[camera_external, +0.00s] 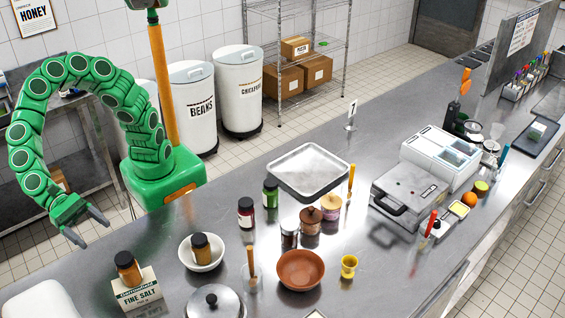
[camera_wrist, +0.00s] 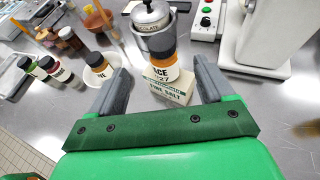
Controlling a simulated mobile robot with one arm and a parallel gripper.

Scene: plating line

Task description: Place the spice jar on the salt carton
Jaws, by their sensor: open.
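A brown spice jar (camera_external: 127,267) with a dark lid stands upright on top of the white-and-green FINE SALT carton (camera_external: 141,293) at the front left of the counter. In the wrist view this jar (camera_wrist: 160,75) and the carton (camera_wrist: 173,87) show beyond and between my fingers; the label reads partly "ACE 27". A similar jar (camera_external: 201,247) stands in a white bowl (camera_external: 187,261). My gripper (camera_external: 94,233) is open and empty, up and left of the carton, apart from the jar. Its fingers also show in the wrist view (camera_wrist: 160,68).
A lidded metal pot (camera_external: 215,303) stands right of the carton. A glass with a wooden utensil (camera_external: 252,278), a terracotta bowl (camera_external: 301,271), a yellow cup (camera_external: 348,266) and several jars stand farther right. A metal tray (camera_external: 308,168) lies behind. Bare counter lies between carton and white bowl.

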